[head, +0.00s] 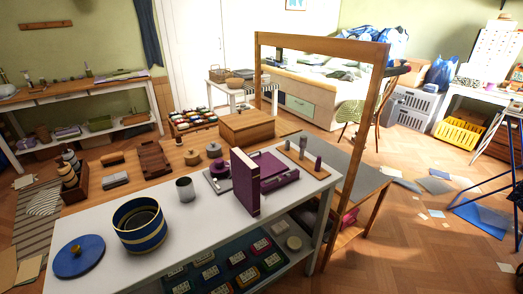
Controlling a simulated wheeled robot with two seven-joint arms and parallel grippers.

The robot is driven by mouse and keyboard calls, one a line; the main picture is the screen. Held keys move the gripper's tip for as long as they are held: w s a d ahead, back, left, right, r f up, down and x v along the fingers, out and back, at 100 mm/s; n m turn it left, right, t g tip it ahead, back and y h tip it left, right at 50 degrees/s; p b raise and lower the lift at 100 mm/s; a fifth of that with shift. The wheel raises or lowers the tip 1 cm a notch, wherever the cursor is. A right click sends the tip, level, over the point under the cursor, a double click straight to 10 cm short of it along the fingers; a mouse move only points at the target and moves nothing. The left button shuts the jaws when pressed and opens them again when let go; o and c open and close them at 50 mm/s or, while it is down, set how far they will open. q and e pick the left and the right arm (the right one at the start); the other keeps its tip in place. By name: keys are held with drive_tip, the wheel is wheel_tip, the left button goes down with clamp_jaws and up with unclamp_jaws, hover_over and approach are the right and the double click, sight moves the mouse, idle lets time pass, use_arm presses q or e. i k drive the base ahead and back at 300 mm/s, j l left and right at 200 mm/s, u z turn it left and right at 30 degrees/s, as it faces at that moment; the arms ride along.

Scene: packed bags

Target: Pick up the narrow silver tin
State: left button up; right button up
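A small, narrow silver-grey cylinder (185,189), which looks like the narrow silver tin, stands upright on the white table (105,268). It is behind and right of a blue and yellow striped round container (140,226), with a visible gap between them. A purple upright book or box (244,182) stands to its right. No gripper and no part of my arms shows in the head view.
A round blue lid (79,257) lies at the table's front left. A wooden box (247,128), a purple case (278,178) and small pots stand farther back. A wooden frame (378,110) rises at the right end.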

sight(186, 190)
drive_tip(key=i+j+u, duration=0.1)
drive_tip(key=j+u, duration=0.15)
drive_tip(key=i+j+u, duration=0.1)
drive_tip(key=j+u, duration=0.15)
drive_tip(key=j, duration=0.15)
drive_tip(key=i+j+u, duration=0.1)
drive_tip(key=j+u, duration=0.15)
drive_tip(key=l+u, duration=0.15)
drive_tip(key=u, duration=0.25)
drive_tip(key=l+u, duration=0.15)
drive_tip(key=u, duration=0.25)
drive_tip(key=l+u, duration=0.15)
drive_tip(key=u, duration=0.25)
drive_tip(key=k+l+u, duration=0.1)
drive_tip(key=u, duration=0.3)
